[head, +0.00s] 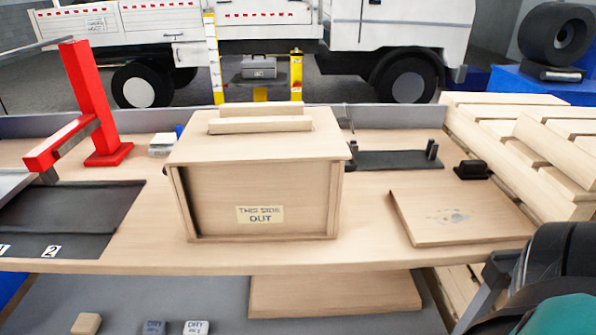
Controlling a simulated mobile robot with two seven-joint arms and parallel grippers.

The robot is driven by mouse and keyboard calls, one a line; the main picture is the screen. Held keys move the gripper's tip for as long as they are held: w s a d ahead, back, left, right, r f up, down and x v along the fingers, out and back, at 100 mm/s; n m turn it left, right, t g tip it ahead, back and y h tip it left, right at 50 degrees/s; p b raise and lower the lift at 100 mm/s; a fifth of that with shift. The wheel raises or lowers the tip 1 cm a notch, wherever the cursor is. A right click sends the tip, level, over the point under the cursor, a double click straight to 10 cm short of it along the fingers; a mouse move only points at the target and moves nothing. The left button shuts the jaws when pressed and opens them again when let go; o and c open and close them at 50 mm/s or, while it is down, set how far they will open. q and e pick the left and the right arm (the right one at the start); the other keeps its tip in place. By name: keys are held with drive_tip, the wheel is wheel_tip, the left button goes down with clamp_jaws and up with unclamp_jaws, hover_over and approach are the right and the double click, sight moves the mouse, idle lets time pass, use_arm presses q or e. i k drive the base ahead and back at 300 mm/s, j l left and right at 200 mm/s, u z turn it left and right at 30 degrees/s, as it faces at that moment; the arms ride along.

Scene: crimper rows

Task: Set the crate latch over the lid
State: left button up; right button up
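A wooden crate (283,210) stands upright in the middle of the workbench, with a label reading "THIS SIDE OUT" on its front. Its flat wooden lid (225,149) lies on top and looks closed. Two wooden bars (262,125) show on or just behind the top of the lid. I cannot make out a separate latch; one on the far side or in the recessed front is hidden or too small to tell. Neither of my grippers can be made out in the head view.
A red press (88,105) stands left by a dark mat (90,210). A wooden board (455,215), black block (473,169) and dark plate (398,160) lie right. Pallets (520,140) border the right edge. A dark rounded body (555,265) fills the lower right corner.

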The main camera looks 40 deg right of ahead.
sight(348, 119)
drive_tip(key=k+l, duration=0.15)
drive_tip(key=l, duration=0.2)
drive_tip(key=k+l+z, duration=0.15)
drive_tip(key=l, duration=0.25)
drive_tip(key=k+l, duration=0.1)
drive_tip(key=l, duration=0.25)
drive_tip(key=k+l+z, duration=0.15)
drive_tip(key=l, duration=0.25)
